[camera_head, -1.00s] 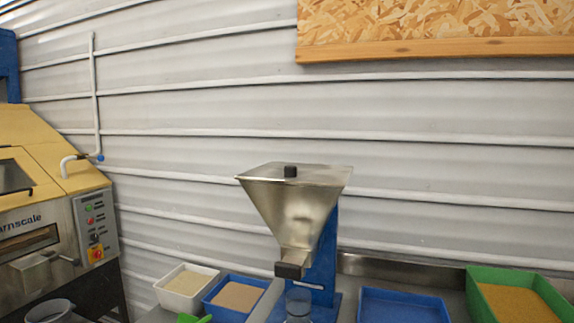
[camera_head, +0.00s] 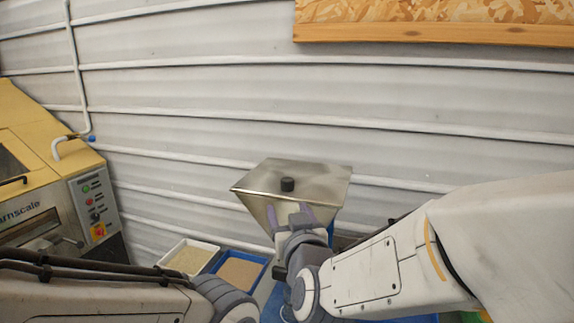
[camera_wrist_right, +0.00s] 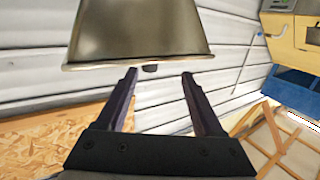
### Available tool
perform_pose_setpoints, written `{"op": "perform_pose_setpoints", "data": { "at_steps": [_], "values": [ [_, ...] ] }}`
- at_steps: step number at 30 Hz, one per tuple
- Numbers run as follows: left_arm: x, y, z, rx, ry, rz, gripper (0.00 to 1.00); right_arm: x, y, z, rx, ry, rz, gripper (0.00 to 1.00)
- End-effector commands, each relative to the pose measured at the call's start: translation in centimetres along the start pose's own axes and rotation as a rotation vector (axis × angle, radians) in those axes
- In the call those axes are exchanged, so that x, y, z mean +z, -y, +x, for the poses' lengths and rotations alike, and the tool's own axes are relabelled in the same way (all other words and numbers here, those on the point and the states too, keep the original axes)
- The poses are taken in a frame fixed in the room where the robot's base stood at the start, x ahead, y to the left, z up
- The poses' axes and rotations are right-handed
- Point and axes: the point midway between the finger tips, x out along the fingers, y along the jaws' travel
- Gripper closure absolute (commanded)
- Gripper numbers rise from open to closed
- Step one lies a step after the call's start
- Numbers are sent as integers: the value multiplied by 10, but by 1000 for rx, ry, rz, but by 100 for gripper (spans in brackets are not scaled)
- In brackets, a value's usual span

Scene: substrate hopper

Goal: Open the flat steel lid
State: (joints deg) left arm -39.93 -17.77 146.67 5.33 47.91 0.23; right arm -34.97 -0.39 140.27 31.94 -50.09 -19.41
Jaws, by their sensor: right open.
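The flat steel lid (camera_head: 318,175) lies flat and closed on top of the steel hopper (camera_head: 262,208) in the head view. A black knob (camera_head: 288,184) stands on the lid near its front edge. My right gripper (camera_head: 288,212) is open and empty in front of the hopper, a little below the lid's front edge. The right wrist view is turned upside down: the hopper (camera_wrist_right: 140,25) is at the top, and the knob (camera_wrist_right: 150,68) shows past the lid edge, between the open fingers (camera_wrist_right: 160,85) but beyond them. My left arm is at the lower left; its gripper is out of view.
A white tray (camera_head: 203,245) and a blue tray (camera_head: 262,262) of granular material stand left of the hopper. A yellow machine (camera_head: 40,170) is at the far left. A ribbed wall is behind. The space above the lid is clear.

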Motion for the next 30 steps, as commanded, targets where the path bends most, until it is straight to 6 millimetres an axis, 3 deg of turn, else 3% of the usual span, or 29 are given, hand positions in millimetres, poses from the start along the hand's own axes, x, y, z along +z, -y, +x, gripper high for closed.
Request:
{"op": "perform_pose_setpoints", "data": {
  "at_steps": [2,6,21,30],
  "values": [
    [0,-1,-8,0,0,3,50,-15,-9,2,36,-43,-6,31],
    [0,-1,-12,0,1,5,50,-23,-15,10,61,-71,-10,31],
    [-3,-4,-50,0,0,11,50,-30,-19,90,58,-70,-8,31],
    [-3,-4,-55,0,0,12,50,-28,-19,106,57,-72,-8,31]
  ]
}}
